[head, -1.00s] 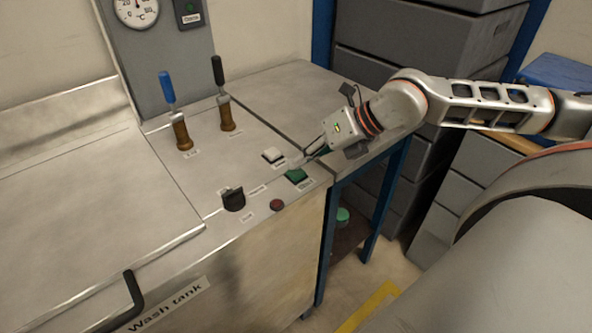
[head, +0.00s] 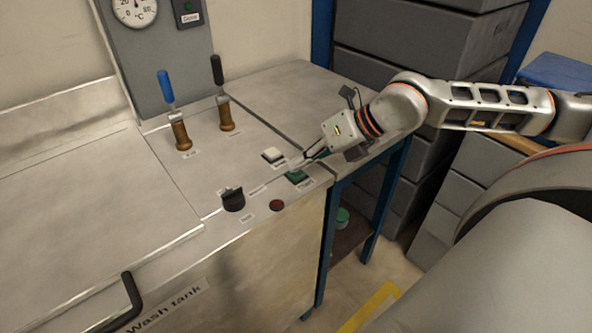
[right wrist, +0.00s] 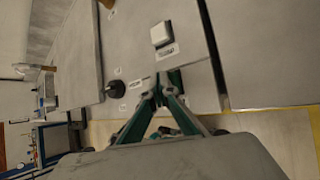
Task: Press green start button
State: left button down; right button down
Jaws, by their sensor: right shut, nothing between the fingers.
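The green start button (head: 296,176) is a square button on the front right part of the steel bench panel. My right gripper (head: 294,167) is shut and empty, its fingertips at the upper side of the green button. From the head view I cannot tell whether they touch it. In the right wrist view the closed fingers (right wrist: 160,78) point at the panel beside the green button (right wrist: 175,78), which they partly hide. My left gripper is not in view.
A white square button (head: 273,155) sits just behind the green one. A red button (head: 277,205) and a black knob (head: 233,199) are in front and to the left. Two levers, one blue (head: 167,88) and one black (head: 217,70), stand farther back.

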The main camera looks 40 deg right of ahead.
aim_at(299, 172)
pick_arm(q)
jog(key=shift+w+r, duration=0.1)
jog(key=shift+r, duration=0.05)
pick_arm(e)
jog(key=shift+r, duration=0.7)
pick_arm(q)
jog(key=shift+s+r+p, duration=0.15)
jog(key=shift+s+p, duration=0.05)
jog(key=shift+p, duration=0.1)
pick_arm(e)
jog(key=shift+r, duration=0.2)
